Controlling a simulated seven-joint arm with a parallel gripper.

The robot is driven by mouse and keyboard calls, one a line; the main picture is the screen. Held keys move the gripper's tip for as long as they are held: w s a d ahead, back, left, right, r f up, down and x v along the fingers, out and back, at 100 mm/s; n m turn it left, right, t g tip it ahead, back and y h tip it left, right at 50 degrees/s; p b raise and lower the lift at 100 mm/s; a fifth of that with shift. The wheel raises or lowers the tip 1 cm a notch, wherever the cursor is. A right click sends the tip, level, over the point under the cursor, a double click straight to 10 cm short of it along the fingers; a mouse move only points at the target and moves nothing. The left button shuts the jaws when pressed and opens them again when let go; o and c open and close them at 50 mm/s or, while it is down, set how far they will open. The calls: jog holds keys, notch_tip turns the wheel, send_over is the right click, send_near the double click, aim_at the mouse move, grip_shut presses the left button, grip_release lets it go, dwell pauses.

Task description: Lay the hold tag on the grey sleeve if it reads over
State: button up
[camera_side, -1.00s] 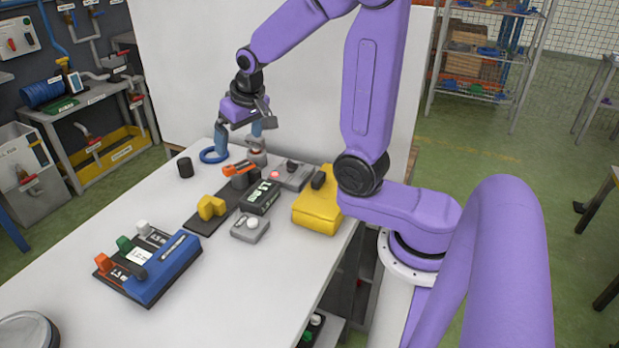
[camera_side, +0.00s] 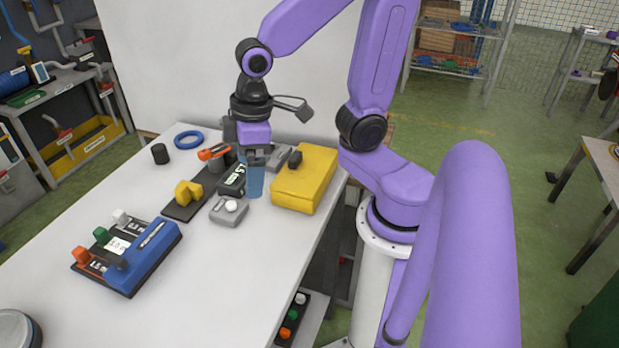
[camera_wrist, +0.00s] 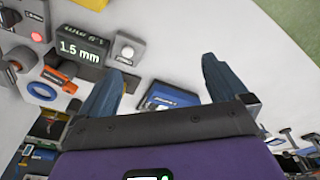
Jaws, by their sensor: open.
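My gripper (camera_side: 255,185) is open and empty, fingers down, between the dark readout box and the yellow box; its blue fingers spread wide in the wrist view (camera_wrist: 163,82). The readout (camera_side: 232,179) reads 1.5 mm in the wrist view (camera_wrist: 81,47). A blue rack (camera_side: 150,255) at the front left holds pieces with orange, green and white knobs and a printed white card; I cannot tell which piece is the hold tag. A grey cylinder (camera_side: 216,167) under the orange lever may be the grey sleeve; it is partly hidden and I cannot be sure.
A yellow box (camera_side: 305,182) stands right of my gripper. A grey box with a white button (camera_side: 229,211) is in front. A yellow block (camera_side: 188,193) sits on a dark rail. A black cylinder (camera_side: 160,154) and blue ring (camera_side: 188,139) lie behind.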

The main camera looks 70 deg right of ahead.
jog(key=s+n+g, duration=0.1)
jog(key=s+n, duration=0.4)
jog(key=s, duration=0.6)
jog(key=shift+s+d+f, duration=0.15)
jog(key=shift+s+d, duration=0.05)
jog(key=shift+d, duration=0.1)
dwell(0.7)
